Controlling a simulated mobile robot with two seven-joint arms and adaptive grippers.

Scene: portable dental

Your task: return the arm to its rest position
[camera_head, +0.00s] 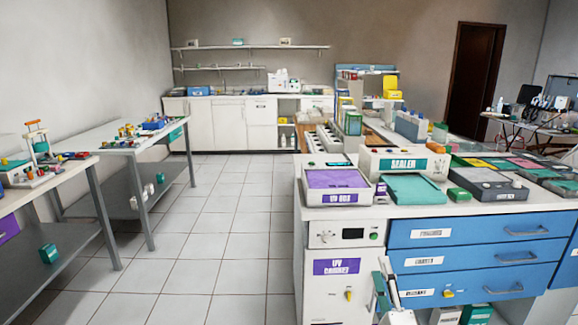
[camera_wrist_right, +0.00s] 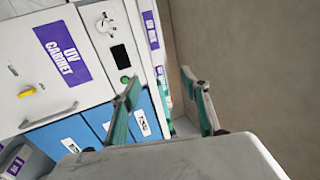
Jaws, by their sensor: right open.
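My right gripper (camera_head: 382,270) shows at the bottom of the head view, low in front of the counter unit, beside the blue drawers. In the right wrist view my right gripper (camera_wrist_right: 161,78) has its two green-and-grey fingers spread apart, with nothing between them. The white UV cabinet (camera_head: 322,270) is just left of the gripper in the head view; it also shows tilted in the right wrist view (camera_wrist_right: 25,75). My left gripper is in neither view.
Blue drawers (camera_head: 475,262) with handles are right of the gripper. On the counter above stand a purple-topped UV box (camera_head: 337,180), a sealer (camera_head: 405,160) and a grey tray (camera_head: 490,185). Clear tiled floor (camera_head: 220,240) lies left, before two side tables (camera_head: 120,145).

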